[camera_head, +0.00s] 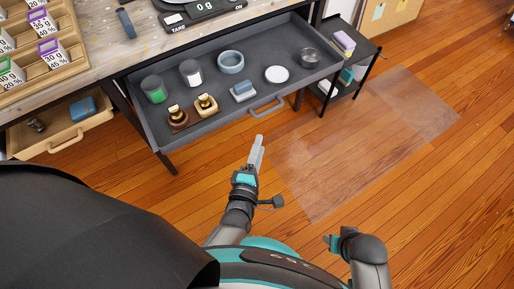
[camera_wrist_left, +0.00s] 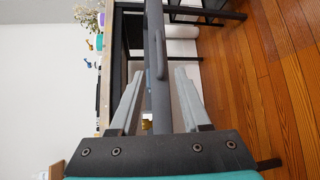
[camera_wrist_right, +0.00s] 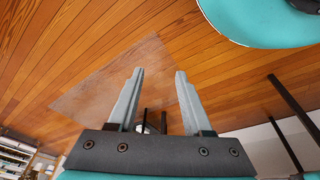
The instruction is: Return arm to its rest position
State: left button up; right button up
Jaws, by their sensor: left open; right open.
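My left gripper (camera_head: 257,150) points at the open grey drawer (camera_head: 150,133), just short of its front handle (camera_head: 268,108). In the left wrist view the left gripper (camera_wrist_left: 159,75) has its fingers spread, with a grey bar (camera_wrist_left: 157,90) showing between them. The head view shows a gap between fingertips and handle, so nothing is held. My right arm (camera_head: 365,255) is low at the right, close to my base, its fingers hard to see there. In the right wrist view the right gripper (camera_wrist_right: 160,75) is open and empty, with wood floor beyond.
The drawer holds jars, a grey bowl (camera_head: 231,62), a metal cup (camera_head: 309,57), a white disc (camera_head: 277,74) and two stamp-like pieces. A workbench (camera_head: 110,50) stands above it, a black shelf cart (camera_head: 362,55) to the right. A transparent sheet (camera_head: 345,160) lies on open floor.

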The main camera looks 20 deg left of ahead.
pick_arm(q)
jog(key=shift+w, duration=0.1)
pick_arm(e)
jog(key=shift+w, duration=0.1)
pick_arm(q)
jog(key=s+a+f+m+g+h+p, duration=0.25)
jog(key=s+f+m+g+p, duration=0.4)
jog(key=s+f+m, duration=0.65)
jog(key=s+a+f+m+g+y+p, duration=0.1)
jog(key=s+a+f+m+g, duration=0.4)
jog(key=s, duration=0.8)
jog(key=a+m+g+y, duration=0.1)
jog(key=a+m+g, duration=0.1)
jog(key=a+m, duration=0.2)
jog(key=shift+a+m+g+p, duration=0.35)
jog(key=shift+a+m+p, duration=0.05)
jog(key=shift+a, duration=0.2)
pick_arm(e)
jog(key=s+d+f, duration=0.7)
jog(key=s+f, duration=0.1)
jog(key=s, duration=0.3)
jog(key=shift+s+d+f+h, duration=0.2)
jog(key=shift+d+f+h, duration=0.1)
jog(key=shift+f+h, duration=0.1)
